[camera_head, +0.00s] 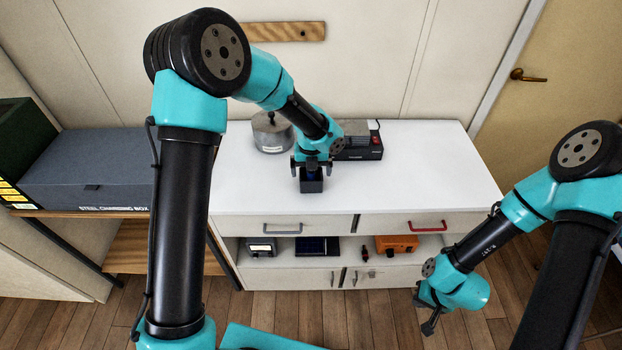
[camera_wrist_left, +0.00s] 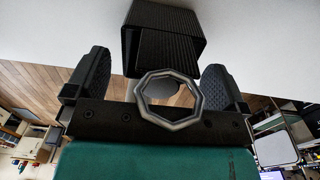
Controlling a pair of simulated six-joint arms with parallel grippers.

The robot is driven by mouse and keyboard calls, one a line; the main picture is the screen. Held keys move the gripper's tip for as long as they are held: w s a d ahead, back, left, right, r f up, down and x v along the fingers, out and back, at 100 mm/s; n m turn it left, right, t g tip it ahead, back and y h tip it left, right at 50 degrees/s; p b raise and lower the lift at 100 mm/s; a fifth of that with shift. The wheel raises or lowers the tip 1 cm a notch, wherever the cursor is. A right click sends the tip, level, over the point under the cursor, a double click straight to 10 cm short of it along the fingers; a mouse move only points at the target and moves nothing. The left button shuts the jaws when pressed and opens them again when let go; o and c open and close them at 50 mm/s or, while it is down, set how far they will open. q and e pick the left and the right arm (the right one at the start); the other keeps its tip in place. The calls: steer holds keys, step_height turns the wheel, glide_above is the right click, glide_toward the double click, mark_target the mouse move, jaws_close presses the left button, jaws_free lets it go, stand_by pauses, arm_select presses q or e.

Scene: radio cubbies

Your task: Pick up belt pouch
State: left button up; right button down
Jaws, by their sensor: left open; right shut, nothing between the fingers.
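A small black box-like thing, which looks like the belt pouch (camera_head: 312,185), stands on the white counter top near its front edge. In the left wrist view the pouch (camera_wrist_left: 165,40) is dark and ribbed, just beyond the space between my fingertips. My left gripper (camera_head: 311,166) is open and points down right over the pouch. The left wrist view shows its two fingers (camera_wrist_left: 155,68) spread, one to each side; contact with the pouch cannot be told. My right gripper (camera_head: 428,322) is shut and empty, low in front of the cabinet at the right.
A round metal canister (camera_head: 271,132) stands behind left on the counter (camera_head: 430,165). A black device with a grey block (camera_head: 362,145) stands behind right, near my left forearm. An orange radio (camera_head: 397,244) and other devices sit in the cubbies below. The counter's right side is clear.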

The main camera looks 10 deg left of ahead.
arm_select(q)
steer(key=shift+f, duration=1.4)
steer(key=shift+c, duration=0.3)
steer(key=c, duration=0.8)
steer(key=shift+r, duration=0.1)
steer(key=shift+r, duration=1.5)
steer(key=shift+s+r, duration=0.2)
steer(key=shift+r, duration=0.05)
steer(key=s+d+r, duration=0.1)
steer(key=s+d, duration=0.3)
steer(key=s, duration=1.1)
steer(key=shift+r, duration=0.2)
